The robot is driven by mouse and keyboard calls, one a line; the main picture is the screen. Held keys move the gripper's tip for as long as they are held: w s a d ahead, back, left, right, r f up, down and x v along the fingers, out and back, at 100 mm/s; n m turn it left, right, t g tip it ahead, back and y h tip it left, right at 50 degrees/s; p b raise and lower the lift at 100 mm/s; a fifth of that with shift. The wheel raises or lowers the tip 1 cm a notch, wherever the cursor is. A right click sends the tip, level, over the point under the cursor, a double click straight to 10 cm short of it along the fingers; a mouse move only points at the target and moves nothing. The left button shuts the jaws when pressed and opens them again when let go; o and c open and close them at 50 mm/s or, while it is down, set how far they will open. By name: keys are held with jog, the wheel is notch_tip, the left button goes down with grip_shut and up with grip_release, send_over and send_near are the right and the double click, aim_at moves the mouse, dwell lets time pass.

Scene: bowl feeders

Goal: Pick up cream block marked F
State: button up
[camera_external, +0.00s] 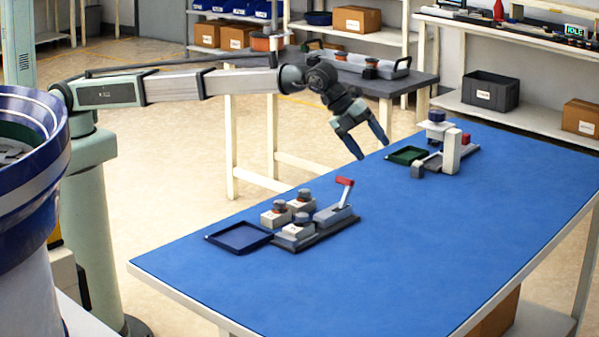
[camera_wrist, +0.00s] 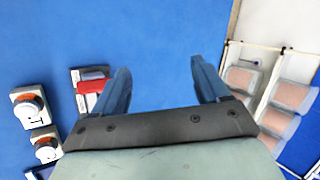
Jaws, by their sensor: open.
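Several cream blocks with dark round knobs stand on a dark base at the near left of the blue table; one is at the front (camera_external: 296,231), one at the left (camera_external: 270,217) and one behind (camera_external: 303,204). Two show at the left of the wrist view, the upper one (camera_wrist: 31,110) with a dark mark too small to read surely, the lower one (camera_wrist: 47,148) partly cut off by my gripper body. I cannot tell which block bears the F. My gripper (camera_external: 369,149) is open and empty, above the table's back edge, apart from the blocks; its fingers (camera_wrist: 160,70) also show in the wrist view.
A red-handled lever (camera_external: 345,183) stands right of the blocks and an empty dark blue tray (camera_external: 239,237) left of them. Farther back are a green tray (camera_external: 407,155) and a tall cream post (camera_external: 451,150). The front of the blue table (camera_external: 400,260) is clear.

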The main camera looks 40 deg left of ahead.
jog(key=s+d+r+m+g+y, duration=0.1)
jog(key=s+d+m+g+y, duration=0.1)
jog(key=s, duration=1)
jog(key=m+g+y, duration=0.1)
jog(key=m+y, duration=0.1)
jog(key=y, duration=0.3)
send_over(298, 216)
jog(key=s, duration=0.1)
notch_tip(298, 216, down, 3)
jog(key=f, duration=0.7)
jog(key=shift+w+d+f, duration=0.1)
jog(key=shift+d+f, duration=0.15)
jog(key=shift+f, duration=0.1)
jog(key=shift+w+a+f, duration=0.1)
jog(key=shift+w+f, duration=0.1)
jog(key=shift+f, duration=1.15)
jog(key=shift+w+a+f, duration=0.1)
jog(key=shift+w+f, duration=0.1)
jog(key=shift+f, duration=1.1)
jog(key=shift+c, duration=0.3)
